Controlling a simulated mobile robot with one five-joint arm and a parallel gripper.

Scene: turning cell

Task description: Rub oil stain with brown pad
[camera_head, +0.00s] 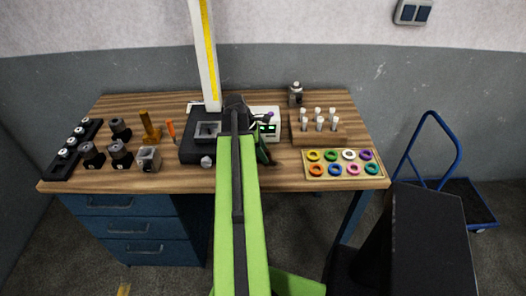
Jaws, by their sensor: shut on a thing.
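A brown upright thing (151,128) with a flat foot and a post stands on the left half of the wooden bench; it may be the brown pad, but it is too small to be sure. My gripper (264,144) is over the middle of the bench, partly hidden by my green and black arm. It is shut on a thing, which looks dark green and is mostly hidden. I cannot make out any oil stain; my arm covers part of the bench top.
Around my gripper are a black machine (193,152) with a white column and a white box (265,113) with a green display. Right are a wooden rack (320,138) of vials and a tray of coloured rings (309,177). Dark holders (119,153) crowd the left. A blue trolley (468,203) stands right.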

